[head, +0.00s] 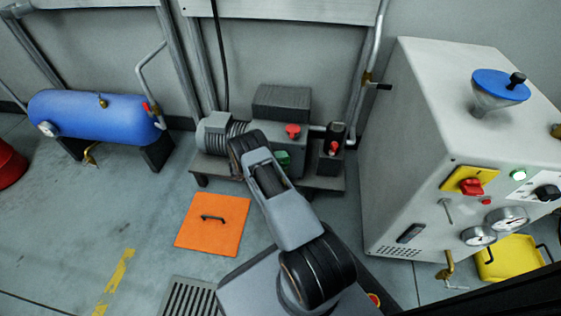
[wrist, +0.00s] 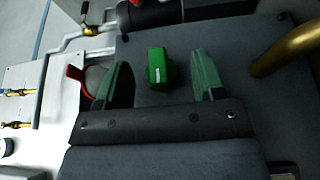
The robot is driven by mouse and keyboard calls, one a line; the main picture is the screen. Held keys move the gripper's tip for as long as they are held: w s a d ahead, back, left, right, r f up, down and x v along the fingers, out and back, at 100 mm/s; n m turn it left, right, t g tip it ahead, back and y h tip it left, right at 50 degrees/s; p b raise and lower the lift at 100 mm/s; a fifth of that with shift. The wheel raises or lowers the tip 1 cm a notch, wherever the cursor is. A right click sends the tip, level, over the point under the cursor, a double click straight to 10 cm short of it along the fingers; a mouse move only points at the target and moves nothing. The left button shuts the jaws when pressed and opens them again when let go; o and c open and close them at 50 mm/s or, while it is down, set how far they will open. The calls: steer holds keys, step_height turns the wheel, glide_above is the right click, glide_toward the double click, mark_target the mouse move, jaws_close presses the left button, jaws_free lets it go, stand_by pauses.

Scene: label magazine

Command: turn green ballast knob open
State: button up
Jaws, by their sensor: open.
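The green knob (wrist: 157,66) shows in the wrist view on a dark grey panel (wrist: 230,40). A small pale mark shows on its face, near the lower middle. My gripper (wrist: 162,74) is open, with one green finger to the left of the knob and one to the right. A gap shows on each side, and neither finger appears to touch it. In the head view my arm reaches toward the pump unit (head: 250,140). A small green patch shows there beside my arm, and I cannot tell whether it is the knob or a finger.
In the wrist view a red lever (wrist: 76,80) is close to the left finger, and a brass pipe (wrist: 292,45) is at the right.

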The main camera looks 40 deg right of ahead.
steer(key=p+v, duration=0.1)
steer(key=v, duration=1.2)
steer(key=shift+a, duration=0.4)
steer(key=shift+w, duration=0.15)
